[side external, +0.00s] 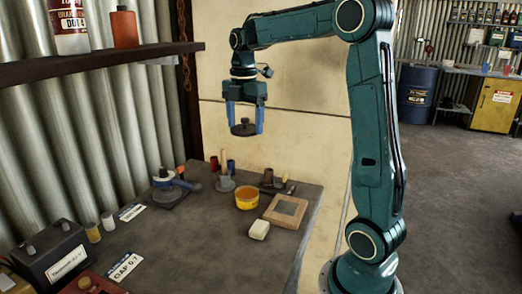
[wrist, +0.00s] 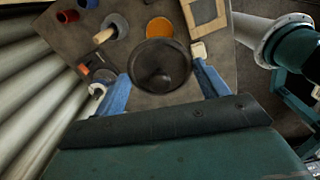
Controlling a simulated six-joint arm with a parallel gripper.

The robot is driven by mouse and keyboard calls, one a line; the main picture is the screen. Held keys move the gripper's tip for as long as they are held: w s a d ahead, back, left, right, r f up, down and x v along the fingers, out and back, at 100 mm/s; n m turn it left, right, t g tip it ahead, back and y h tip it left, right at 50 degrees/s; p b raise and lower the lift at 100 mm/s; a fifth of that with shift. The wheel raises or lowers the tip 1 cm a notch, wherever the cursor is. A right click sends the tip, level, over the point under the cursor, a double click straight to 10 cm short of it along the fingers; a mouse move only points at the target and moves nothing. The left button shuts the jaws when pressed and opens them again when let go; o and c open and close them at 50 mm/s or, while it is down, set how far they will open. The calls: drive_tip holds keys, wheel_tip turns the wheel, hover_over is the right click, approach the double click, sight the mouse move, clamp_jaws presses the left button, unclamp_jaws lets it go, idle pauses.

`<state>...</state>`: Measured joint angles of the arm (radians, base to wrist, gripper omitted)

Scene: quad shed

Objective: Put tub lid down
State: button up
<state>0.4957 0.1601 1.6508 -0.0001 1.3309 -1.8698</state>
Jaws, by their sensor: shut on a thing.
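My gripper (side external: 244,121) has blue fingers and is shut on a dark round lid with a central knob, the tub lid (side external: 243,129). It holds the lid level, well above the table. In the wrist view the lid (wrist: 159,66) sits between the two blue fingers of my gripper (wrist: 160,80). An open orange-yellow tub (side external: 247,199) stands on the table below, to the right of the lid. In the wrist view the tub (wrist: 160,26) shows just beyond the lid's far edge.
On the grey table (side external: 190,245), a wooden frame (side external: 285,211) lies right of the tub, with a pale block (side external: 259,229) in front. A grey pot with a wooden handle (side external: 224,184) stands behind left. A clamp-like tool (side external: 170,187) is farther left. The table's front middle is clear.

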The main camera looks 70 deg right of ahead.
hover_over(224, 221)
wheel_tip(224, 221, down, 4)
drive_tip(key=r, duration=0.1)
wheel_tip(224, 221, down, 16)
drive_tip(key=shift+f, duration=0.15)
idle(0.8)
drive_tip(key=shift+f, duration=2.1)
drive_tip(key=shift+f, duration=0.15)
drive_tip(key=o, duration=1)
drive_tip(key=shift+c, duration=0.2)
